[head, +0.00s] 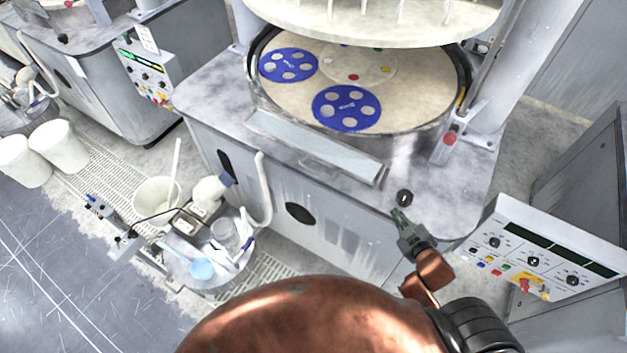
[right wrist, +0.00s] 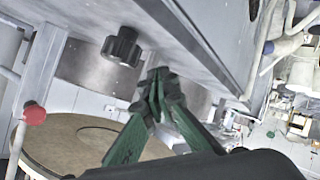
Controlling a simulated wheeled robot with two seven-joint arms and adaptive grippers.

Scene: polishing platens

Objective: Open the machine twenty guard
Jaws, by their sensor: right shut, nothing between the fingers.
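The polishing machine in front of me has a long, pale, see-through guard panel (head: 318,146) along the front of its round platen (head: 410,88). The panel looks lowered and tilted outward; I cannot read a machine number. A black knob (head: 404,198) stands on the machine top, right of the panel's right end. My right gripper (head: 398,217) is shut and empty, just in front of the knob. In the right wrist view the green fingertips (right wrist: 157,78) are together, a little apart from the black knob (right wrist: 121,46). My left gripper is not in view.
A control panel (head: 540,255) with buttons stands at the right. A red knob (head: 449,138) sits on a post behind the guard's right end. A pale upper plate (head: 380,18) hangs over the platen. A cluttered round stand (head: 205,272) and white buckets (head: 58,143) are at the left.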

